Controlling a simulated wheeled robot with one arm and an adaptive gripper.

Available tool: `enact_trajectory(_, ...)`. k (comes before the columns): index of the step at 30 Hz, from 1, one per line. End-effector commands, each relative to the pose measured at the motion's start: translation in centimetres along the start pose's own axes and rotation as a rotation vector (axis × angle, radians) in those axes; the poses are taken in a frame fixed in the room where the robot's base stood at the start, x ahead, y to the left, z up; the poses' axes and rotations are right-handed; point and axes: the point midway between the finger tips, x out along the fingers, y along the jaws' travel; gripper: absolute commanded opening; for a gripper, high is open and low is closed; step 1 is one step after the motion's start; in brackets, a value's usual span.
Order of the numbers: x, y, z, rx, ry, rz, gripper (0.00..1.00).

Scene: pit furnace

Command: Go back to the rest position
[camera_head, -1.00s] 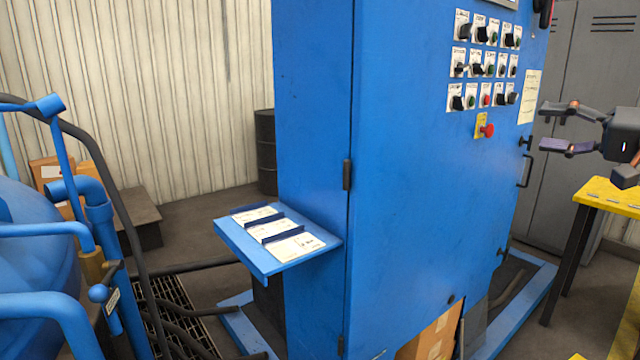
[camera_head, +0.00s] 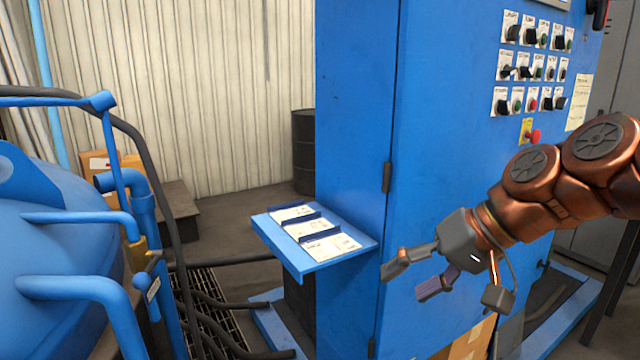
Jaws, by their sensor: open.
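My gripper (camera_head: 410,279) is open and empty. It is in front of the lower part of the blue control cabinet (camera_head: 440,165), to the right of the small blue shelf, with its fingers pointing left and slightly down. My copper-coloured arm reaches in from the right edge and covers part of the cabinet's front. I cannot tell how far the fingers are from the cabinet door.
The blue shelf (camera_head: 285,250) with white cards juts from the cabinet's side. The control panel (camera_head: 534,72) and red button (camera_head: 533,136) are above my arm. Blue furnace pipes (camera_head: 75,217) and dark hoses stand at left. A black barrel (camera_head: 305,150) is behind.

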Motion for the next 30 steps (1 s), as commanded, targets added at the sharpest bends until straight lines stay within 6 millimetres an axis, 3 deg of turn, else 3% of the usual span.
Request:
enact_trajectory(1,1.6,0.4,2.0,-0.003,-0.048,0.046,0.65)
enact_trajectory(6,5.7,3.0,8.4,0.001,-0.188,0.200,0.65)
enact_trajectory(9,7.3,5.1,12.3,0.011,-0.266,0.293,0.65)
enact_trajectory(15,8.7,9.3,19.1,0.042,-0.392,0.449,0.65)
enact_trajectory(21,8.8,12.0,23.3,0.067,-0.463,0.546,0.65)
enact_trajectory(30,8.0,15.0,28.0,0.104,-0.537,0.650,0.65)
